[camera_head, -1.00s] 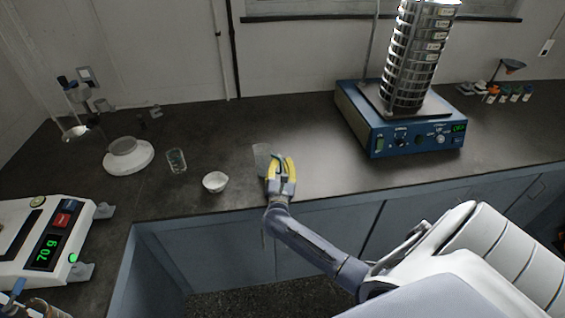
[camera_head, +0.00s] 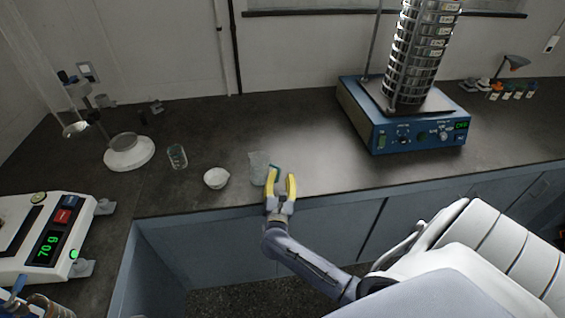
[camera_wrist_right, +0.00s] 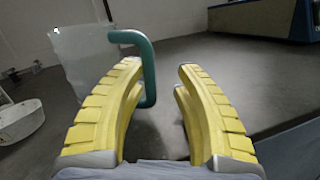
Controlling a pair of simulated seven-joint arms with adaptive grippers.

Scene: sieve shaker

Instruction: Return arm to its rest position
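My right gripper (camera_head: 281,184) has yellow fingers and is at the front edge of the dark counter. Its fingers are apart with nothing between them; the right wrist view (camera_wrist_right: 160,85) shows this gap too. A clear beaker (camera_head: 257,167) with a teal handle (camera_wrist_right: 148,70) stands just beyond and left of the fingers. In the right wrist view the handle shows close behind the left finger; I cannot tell whether they touch. My left gripper is not in view.
A blue sieve shaker (camera_head: 420,133) with a tall sieve stack (camera_head: 412,60) stands at the right. A white bowl (camera_head: 216,178), a small glass (camera_head: 177,157) and a round white stand (camera_head: 129,155) are to the left. A scale (camera_head: 75,215) reads 70 g. The counter middle is clear.

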